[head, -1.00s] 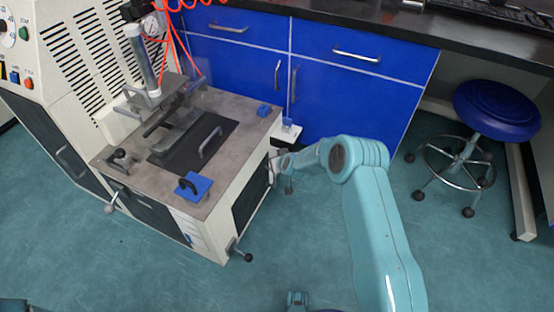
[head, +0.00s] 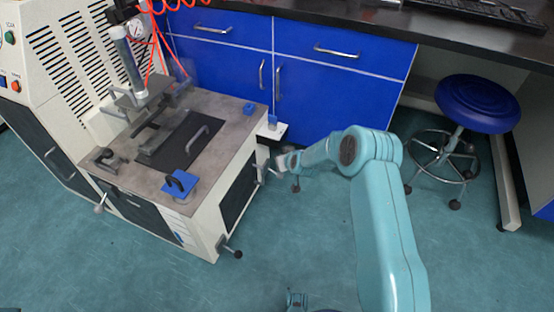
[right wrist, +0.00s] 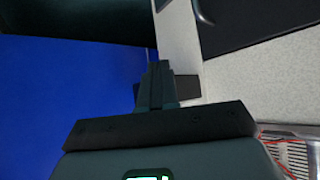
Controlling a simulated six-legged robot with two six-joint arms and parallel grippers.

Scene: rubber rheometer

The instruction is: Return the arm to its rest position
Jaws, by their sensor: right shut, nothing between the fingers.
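My right arm (head: 385,235) is teal and reaches forward from the lower right in the head view. Its gripper (head: 262,172) is close to the right side of the rheometer (head: 228,205), below a small white side shelf. I cannot tell whether it touches the machine. In the right wrist view the gripper fingers (right wrist: 157,85) are together and hold nothing. Blue cabinet fronts and the pale machine side fill that view.
The white side shelf (head: 270,132) juts from the rheometer and carries a blue block. Blue cabinets (head: 340,95) stand behind. A blue stool (head: 478,103) stands at the right. The teal floor (head: 300,240) around the arm is clear.

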